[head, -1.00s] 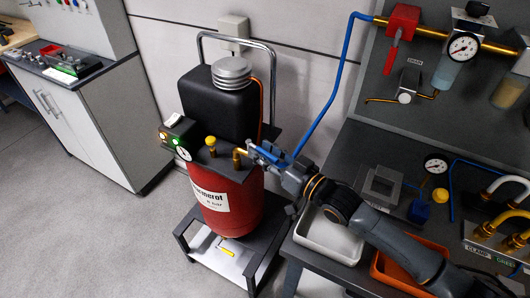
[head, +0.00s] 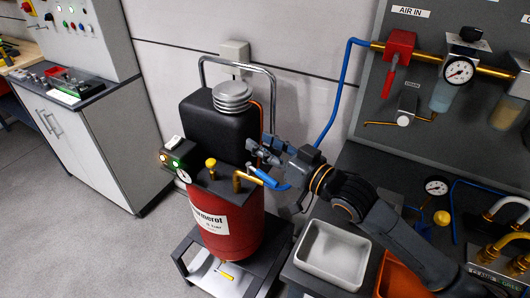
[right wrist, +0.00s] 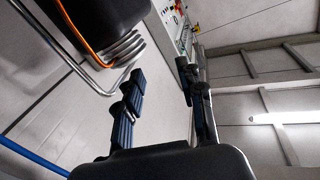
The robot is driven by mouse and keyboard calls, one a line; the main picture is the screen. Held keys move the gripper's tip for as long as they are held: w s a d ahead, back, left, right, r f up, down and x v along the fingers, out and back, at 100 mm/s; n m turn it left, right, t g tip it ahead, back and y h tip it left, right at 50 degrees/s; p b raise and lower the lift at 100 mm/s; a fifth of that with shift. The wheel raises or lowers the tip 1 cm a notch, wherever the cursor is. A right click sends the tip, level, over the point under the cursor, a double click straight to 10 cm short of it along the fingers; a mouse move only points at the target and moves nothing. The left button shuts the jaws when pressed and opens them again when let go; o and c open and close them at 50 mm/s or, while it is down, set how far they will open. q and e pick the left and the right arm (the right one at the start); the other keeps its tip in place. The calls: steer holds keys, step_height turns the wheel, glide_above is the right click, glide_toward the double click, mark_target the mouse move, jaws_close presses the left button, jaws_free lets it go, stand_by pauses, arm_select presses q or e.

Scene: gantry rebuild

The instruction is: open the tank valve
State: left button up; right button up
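The red tank (head: 228,228) stands upright on a low cart, with a white label and a black unit on top. At its upper right a brass outlet (head: 240,180) carries the tank valve with a blue lever (head: 263,177), which slopes down to the right. A blue hose continues from there. My right gripper (head: 255,152) is just above and behind the lever, apart from it as far as I can see. In the right wrist view its two fingers (right wrist: 163,100) are spread with nothing between them. The lever does not show clearly in that view. My left gripper is out of view.
The black unit (head: 215,122) with its silver cap (head: 232,97) and metal handle bar (head: 270,72) is close to the gripper. A white tray (head: 332,252) and an orange tray (head: 402,275) are on the bench at right. A gauge (head: 183,176) sits at the tank's left.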

mark_target(262, 175)
steer(key=c, duration=0.3)
steer(key=f+n, duration=0.1)
steer(key=s+f, duration=0.1)
steer(key=shift+s+f+n+h, duration=0.15)
steer(key=shift+f+n+h, duration=0.15)
steer(key=shift+n, duration=0.1)
jaws_close()
steer(key=s+d+f+n+t+h+b, duration=0.1)
steer(key=s+f+n+t+b, duration=0.1)
steer(key=s+f+n, duration=0.45)
steer(key=s+d+f+n+t+h+b, duration=0.1)
steer(key=s+f+n+h, duration=0.15)
steer(key=s+n, duration=0.7)
steer(key=w+a+n+p, duration=0.1)
steer(key=w+p, duration=0.3)
steer(key=w, duration=0.8)
steer(key=shift+w+a+r+n+y, duration=0.3)
steer(key=shift+w+r+n+y, duration=0.1)
steer(key=shift+n, duration=0.1)
